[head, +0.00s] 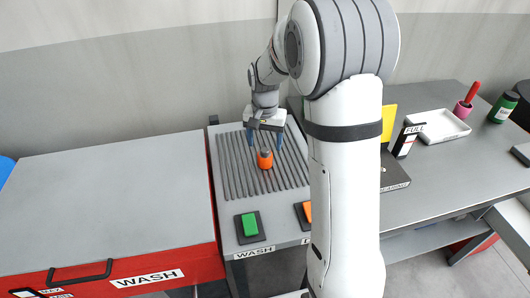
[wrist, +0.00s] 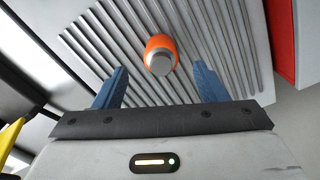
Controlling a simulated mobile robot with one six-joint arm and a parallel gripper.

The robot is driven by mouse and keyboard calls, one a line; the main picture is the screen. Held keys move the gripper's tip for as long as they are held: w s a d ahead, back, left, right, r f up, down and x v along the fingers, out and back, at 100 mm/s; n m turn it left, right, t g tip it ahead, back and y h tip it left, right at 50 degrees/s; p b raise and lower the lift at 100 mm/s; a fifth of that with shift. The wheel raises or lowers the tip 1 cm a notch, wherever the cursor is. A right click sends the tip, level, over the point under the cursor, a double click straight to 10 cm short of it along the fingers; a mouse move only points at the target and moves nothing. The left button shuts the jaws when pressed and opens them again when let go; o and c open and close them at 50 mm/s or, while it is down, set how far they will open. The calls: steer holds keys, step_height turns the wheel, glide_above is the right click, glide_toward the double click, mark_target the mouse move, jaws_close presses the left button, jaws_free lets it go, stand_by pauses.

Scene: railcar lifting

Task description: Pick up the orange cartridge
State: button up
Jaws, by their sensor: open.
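The orange cartridge (head: 265,158) stands upright on the grey ribbed drainboard (head: 232,187), with a grey top. In the wrist view the cartridge (wrist: 160,55) shows beyond the fingertips, roughly centred between them. My gripper (head: 266,140) is open, its two blue fingers spread and pointing down over the ribs, just behind the cartridge in the head view. In the wrist view my gripper (wrist: 160,80) has nothing between its fingers. The gap between fingers and cartridge is hard to judge.
A red-sided wash unit (head: 110,210) with a grey lid stands left. A green button (head: 249,224) and a partly hidden orange one (head: 307,211) are in front. The ribs around the cartridge are clear.

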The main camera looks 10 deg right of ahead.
mark_target(265, 157)
steer(key=shift+w+f, duration=0.25)
steer(key=shift+f, duration=0.45)
step_height(265, 157, down, 7)
steer(key=shift+w+d+r+p, duration=0.1)
steer(key=shift+p, duration=0.7)
steer(key=shift+c, duration=0.5)
steer(key=c, duration=1)
